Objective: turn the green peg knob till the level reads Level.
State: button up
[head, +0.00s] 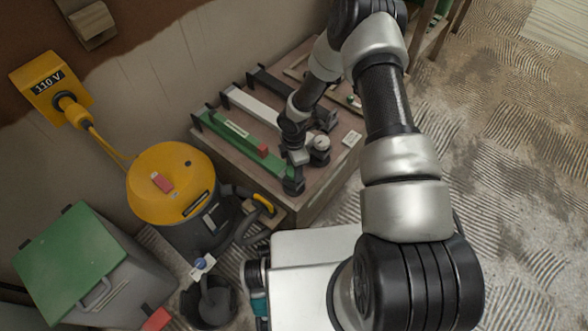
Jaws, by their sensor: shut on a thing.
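The green bar (247,139) lies along the left of a wooden bench and carries a pale level strip (237,128), too small to read. A red block (263,151) sits on the bar nearer its front end. My gripper (293,181) points down at the front end of the green bar, shut on what appears to be the green peg knob. The jaws hide the knob, so its turn angle does not show. A pale round knob (322,143) on a dark base stands just right of my gripper, on the white bar's side.
A white bar (255,108) and a dark bar (270,82) lie beside the green bar on the bench (285,200). A yellow vacuum (172,184), a green-lidded box (75,252) and a black bucket (210,305) stand left. Ridged floor lies open at right.

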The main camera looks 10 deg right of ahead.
jog(key=m+b, duration=0.2)
jog(key=m, duration=0.3)
jog(key=shift+m, duration=0.3)
jog(key=shift+m+b, duration=0.55)
jog(key=shift+m, duration=1.75)
jog(key=o, duration=1)
jog(key=shift+o, duration=0.2)
jog(key=shift+r, duration=0.1)
notch_tip(320, 180, up, 17)
jog(key=p, duration=0.4)
jog(key=shift+p, duration=0.35)
jog(key=shift+r, duration=0.1)
